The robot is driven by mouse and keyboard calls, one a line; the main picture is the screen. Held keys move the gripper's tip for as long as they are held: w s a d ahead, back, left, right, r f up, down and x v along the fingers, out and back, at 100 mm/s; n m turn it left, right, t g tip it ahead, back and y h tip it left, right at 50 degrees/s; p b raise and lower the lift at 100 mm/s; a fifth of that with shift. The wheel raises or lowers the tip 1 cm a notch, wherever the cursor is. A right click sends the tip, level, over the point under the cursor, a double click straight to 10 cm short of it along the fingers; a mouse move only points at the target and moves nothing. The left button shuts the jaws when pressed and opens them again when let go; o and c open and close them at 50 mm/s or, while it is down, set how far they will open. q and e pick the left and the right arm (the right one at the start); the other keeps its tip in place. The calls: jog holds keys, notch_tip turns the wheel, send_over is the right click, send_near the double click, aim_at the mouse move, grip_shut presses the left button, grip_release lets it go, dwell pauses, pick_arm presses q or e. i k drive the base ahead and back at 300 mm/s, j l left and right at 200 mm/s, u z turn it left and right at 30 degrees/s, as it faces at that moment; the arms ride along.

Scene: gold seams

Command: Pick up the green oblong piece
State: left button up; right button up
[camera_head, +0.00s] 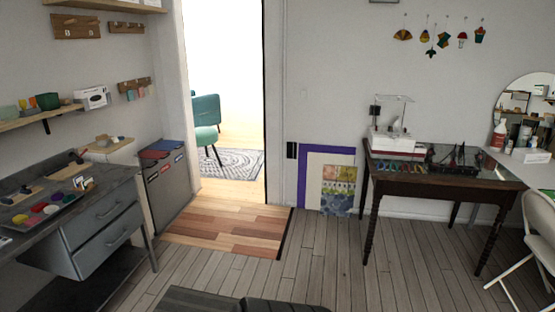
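A small green piece (57,196) seems to lie on the dark tray (72,210) on the grey workbench at the left. It is far off and too small for me to tell its exact shape. Red, yellow and white pieces lie close around it on the tray. Neither of my grippers shows in the head view.
The grey workbench (108,207) has two drawers. A grey cabinet (166,185) stands right of it, beside an open doorway. A dark wooden table (425,185) with equipment and a white chair (538,235) stand at the right. The plank floor (330,255) between is clear.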

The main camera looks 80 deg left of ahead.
aim_at(84, 183)
jog(key=u, duration=4.05)
